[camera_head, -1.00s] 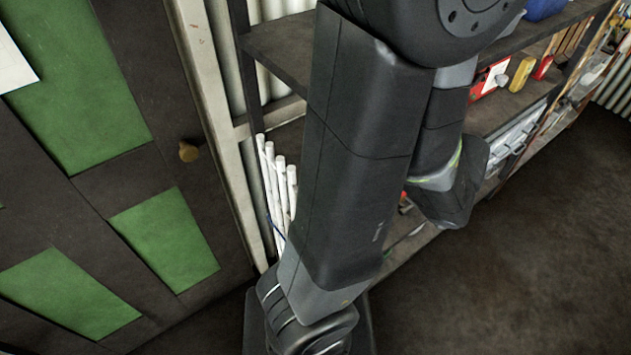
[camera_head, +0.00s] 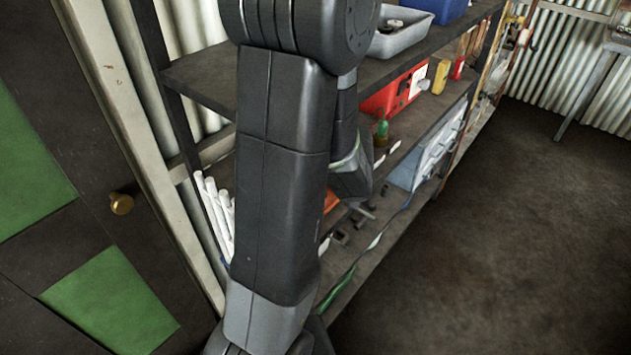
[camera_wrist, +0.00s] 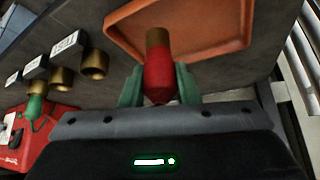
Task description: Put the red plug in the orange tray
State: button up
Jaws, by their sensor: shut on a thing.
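The red plug (camera_wrist: 160,82) has a brass end and sits between the green fingertips of my gripper (camera_wrist: 159,88), which is shut on it. In the wrist view its brass end overlaps the near edge of the orange tray (camera_wrist: 205,32); I cannot tell its height over the tray. The visible part of the tray is empty. In the head view only an orange sliver of the tray (camera_head: 331,200) shows on a shelf beside my arm. My arm hides the gripper and the red plug there.
Several brass sockets with white labels (camera_wrist: 94,64) stand left of the tray in the wrist view, near a green plug (camera_wrist: 34,106) at a red box (camera_wrist: 45,133). The head view shows shelving posts, a grey bin (camera_head: 402,38), white tubes (camera_head: 217,212) and clear floor at right.

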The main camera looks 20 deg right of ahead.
jog(key=w+f, duration=0.1)
jog(key=w+f+b, duration=0.1)
jog(key=w, duration=0.1)
jog(key=shift+w+a+f+b, duration=0.2)
jog(key=shift+f+b, duration=0.1)
jog(key=shift+s+r, duration=0.1)
jog(key=shift+r, duration=0.05)
jog(key=shift+f, duration=0.25)
jog(key=o, duration=1)
jog(key=shift+r, duration=0.1)
jog(key=shift+r, duration=0.2)
jog(key=s, duration=0.4)
jog(key=s+d+p, duration=0.1)
jog(key=s, duration=0.7)
jog(key=shift+s+d+r+p, duration=0.25)
jog(key=shift+d+r+p, duration=0.05)
jog(key=shift+r+p, duration=0.1)
